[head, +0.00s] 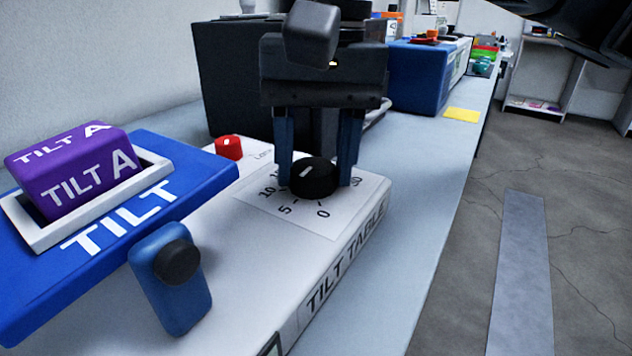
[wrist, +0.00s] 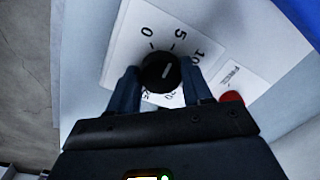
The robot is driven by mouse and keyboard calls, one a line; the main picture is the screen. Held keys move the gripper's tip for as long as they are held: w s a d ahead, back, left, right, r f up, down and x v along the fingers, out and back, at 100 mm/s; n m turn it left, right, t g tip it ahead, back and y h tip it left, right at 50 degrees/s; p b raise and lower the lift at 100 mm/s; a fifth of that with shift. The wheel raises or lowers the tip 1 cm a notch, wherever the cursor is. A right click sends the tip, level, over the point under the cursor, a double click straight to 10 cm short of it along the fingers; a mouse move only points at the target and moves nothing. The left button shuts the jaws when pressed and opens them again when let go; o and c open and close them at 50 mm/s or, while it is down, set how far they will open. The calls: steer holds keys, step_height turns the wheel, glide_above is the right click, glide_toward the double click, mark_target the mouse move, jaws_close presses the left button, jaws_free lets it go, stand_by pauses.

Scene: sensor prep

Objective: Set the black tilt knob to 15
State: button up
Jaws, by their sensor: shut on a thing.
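The black tilt knob (head: 313,180) stands on a white dial card (head: 262,212) on the white tilt table (head: 240,262). It also shows in the wrist view (wrist: 158,78). My gripper (head: 318,176) points down with its blue fingers on either side of the knob, shut on it; the wrist view shows the fingers flanking it too (wrist: 160,72). A short white mark is on the knob's top. In the wrist view it slants toward the upper right, roughly toward the 5 and 10 side. The 15 label is not readable, and the exact setting cannot be told.
A red knob (head: 229,147) is behind the dial. At left, a purple TILT A block (head: 80,182) sits in a white tray on a blue TILT box (head: 150,160). A blue piece with a black knob (head: 172,285) is in front. Dark and blue boxes (head: 415,80) stand behind.

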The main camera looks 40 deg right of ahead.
steer(key=m+b, duration=0.3)
steer(key=m, duration=0.1)
steer(key=shift+w+a+f+m+b, duration=0.1)
steer(key=shift+f+m+b, duration=0.1)
steer(key=shift+m+b, duration=0.2)
steer(key=m+b, duration=0.2)
steer(key=m, duration=0.2)
steer(key=shift+m, duration=0.3)
steer(key=m+b, duration=0.2)
steer(key=m, duration=0.2)
steer(key=shift+w+r+h, duration=0.1)
steer(key=shift+w+h, duration=0.05)
steer(key=shift+h, duration=0.25)
steer(key=m+b, duration=0.1)
steer(key=m, duration=0.4)
steer(key=shift+w+r+b, duration=0.1)
steer(key=shift+b, duration=0.2)
steer(key=o, duration=1)
steer(key=shift+o, duration=0.2)
steer(key=shift+a+r, duration=0.1)
steer(key=shift+r, duration=0.05)
